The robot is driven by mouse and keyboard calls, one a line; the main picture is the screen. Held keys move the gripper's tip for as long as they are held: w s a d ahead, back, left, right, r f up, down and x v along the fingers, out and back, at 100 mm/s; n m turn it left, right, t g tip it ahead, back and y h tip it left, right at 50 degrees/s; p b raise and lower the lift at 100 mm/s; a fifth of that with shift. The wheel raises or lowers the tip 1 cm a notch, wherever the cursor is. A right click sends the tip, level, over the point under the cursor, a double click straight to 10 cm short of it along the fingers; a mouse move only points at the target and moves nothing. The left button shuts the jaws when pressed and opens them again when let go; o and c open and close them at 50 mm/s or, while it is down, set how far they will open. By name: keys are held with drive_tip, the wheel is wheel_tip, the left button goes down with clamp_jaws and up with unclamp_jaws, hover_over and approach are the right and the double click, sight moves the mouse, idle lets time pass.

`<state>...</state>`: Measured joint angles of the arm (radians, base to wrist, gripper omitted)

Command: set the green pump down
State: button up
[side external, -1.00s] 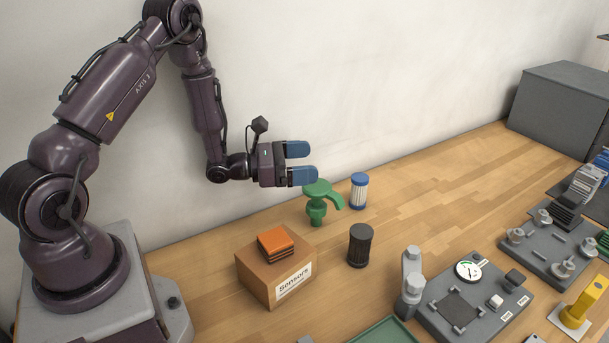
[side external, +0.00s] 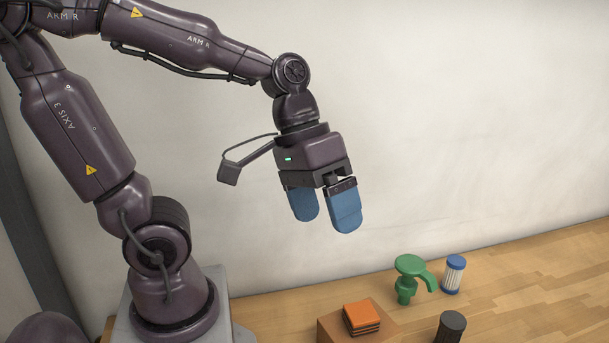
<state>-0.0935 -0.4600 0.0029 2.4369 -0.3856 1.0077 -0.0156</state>
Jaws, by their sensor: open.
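The green pump (side external: 408,266) stands upright on the wooden table near the wall, with its spout pointing right. Nothing holds it. My gripper (side external: 325,222) is open and empty, its two blue fingers pointing down. In the picture it is up and to the left of the pump, with a clear gap between them. No part of the pump is covered by my arm.
A white filter with a blue cap (side external: 454,275) stands just right of the pump. A cardboard box (side external: 336,331) with an orange-topped stack (side external: 361,318) on it is in front, beside a dark cylinder (side external: 451,327). The table right of the filter (side external: 550,270) is clear.

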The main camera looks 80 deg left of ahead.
drive_tip(key=a+r+m+t+y, duration=0.1)
drive_tip(key=s+a+r+m+t+y, duration=0.1)
drive_tip(key=a+r+m+t+y, duration=0.1)
drive_tip(key=shift+s+a+r+y, duration=0.1)
drive_tip(key=shift+s+a+y, duration=0.1)
drive_tip(key=shift+s+y, duration=0.15)
